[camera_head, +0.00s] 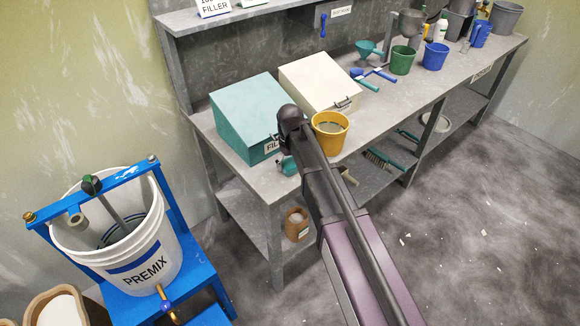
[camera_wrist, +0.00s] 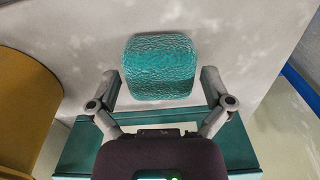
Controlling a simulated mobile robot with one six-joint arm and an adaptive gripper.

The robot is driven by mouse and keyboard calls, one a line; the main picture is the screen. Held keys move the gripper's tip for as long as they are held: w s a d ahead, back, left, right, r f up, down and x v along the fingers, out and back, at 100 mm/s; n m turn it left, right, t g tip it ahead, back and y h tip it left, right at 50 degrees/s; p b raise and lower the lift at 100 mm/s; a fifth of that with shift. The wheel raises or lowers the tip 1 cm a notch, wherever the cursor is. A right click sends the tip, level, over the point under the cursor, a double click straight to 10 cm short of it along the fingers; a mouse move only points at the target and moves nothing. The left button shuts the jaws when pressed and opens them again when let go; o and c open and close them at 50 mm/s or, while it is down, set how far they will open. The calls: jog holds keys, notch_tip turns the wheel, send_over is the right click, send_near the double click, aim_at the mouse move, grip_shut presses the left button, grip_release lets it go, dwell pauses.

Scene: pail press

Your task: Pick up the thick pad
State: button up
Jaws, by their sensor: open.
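The thick pad (camera_wrist: 160,65) is a teal block with a crinkled surface, seen from above in the wrist view on the pale grey bench top. In the head view a small teal piece of it (camera_head: 288,166) shows at the bench's front edge, partly hidden by my arm. My gripper (camera_wrist: 161,86) is open, with one finger on each side of the pad's lower part in the wrist view. Gaps show between fingers and pad. I cannot tell how far above the bench the fingertips are.
A yellow pail (camera_head: 330,131) stands close by on the right. A teal lidded box (camera_head: 245,115) and a cream box (camera_head: 318,82) stand behind. A white PREMIX pail (camera_head: 120,245) sits in a blue press frame (camera_head: 190,255) at lower left. Floor at right is open.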

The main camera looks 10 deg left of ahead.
jog(key=c, duration=0.9)
jog(key=shift+r, duration=0.1)
notch_tip(320, 180, up, 3)
jog(key=p, duration=0.2)
jog(key=shift+f+p, duration=0.2)
jog(key=shift+p, duration=0.2)
jog(key=s+d, duration=0.2)
jog(key=s, duration=0.2)
jog(key=s+d+r+p, duration=0.1)
jog(key=s+d, duration=0.1)
jog(key=s, duration=0.3)
jog(key=s+d+r+p, duration=0.1)
jog(key=s+d, duration=0.2)
jog(key=s, duration=0.2)
jog(key=shift+s+d+r, duration=0.1)
jog(key=shift+s, duration=0.1)
